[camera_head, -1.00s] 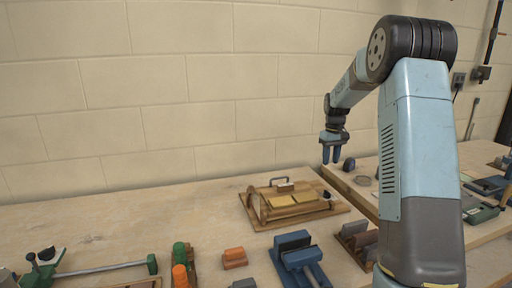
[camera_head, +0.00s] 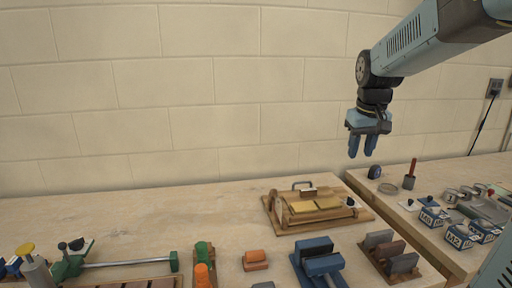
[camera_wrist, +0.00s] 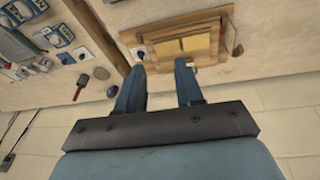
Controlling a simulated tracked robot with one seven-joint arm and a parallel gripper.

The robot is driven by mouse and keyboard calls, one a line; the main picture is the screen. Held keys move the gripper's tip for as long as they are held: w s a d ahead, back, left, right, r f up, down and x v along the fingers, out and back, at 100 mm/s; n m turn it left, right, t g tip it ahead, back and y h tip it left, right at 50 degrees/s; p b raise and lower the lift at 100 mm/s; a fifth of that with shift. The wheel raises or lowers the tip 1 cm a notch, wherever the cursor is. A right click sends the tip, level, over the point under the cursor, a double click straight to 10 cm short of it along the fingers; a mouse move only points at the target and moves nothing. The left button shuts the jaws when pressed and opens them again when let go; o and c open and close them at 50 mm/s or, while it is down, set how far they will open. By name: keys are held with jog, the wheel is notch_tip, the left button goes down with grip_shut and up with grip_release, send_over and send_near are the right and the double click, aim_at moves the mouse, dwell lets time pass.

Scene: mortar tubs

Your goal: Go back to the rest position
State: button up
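My gripper (camera_head: 363,150) hangs in the air with its blue fingers pointing down, in front of the block wall and above the back of the benches. In the wrist view the two fingers (camera_wrist: 158,88) stand apart with nothing between them. My arm comes in from the upper right of the head view. The wooden case (camera_head: 280,222) with yellow pads and a metal handle sits on the bench below the gripper, a little to its left. It also shows beyond the fingertips in the wrist view (camera_wrist: 150,38).
The right bench (camera_head: 430,180) holds several blue-and-white boxes (camera_head: 433,215).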

jog(key=s+a+f+t, duration=0.1)
jog(key=s+a, duration=0.1)
jog(key=s, duration=0.8)
jog(key=s+a+f+m+t, duration=0.1)
jog(key=s, duration=0.9)
jog(key=shift+a+f+y, duration=0.25)
jog(key=shift+a+y, duration=0.05)
jog(key=shift+a, duration=0.1)
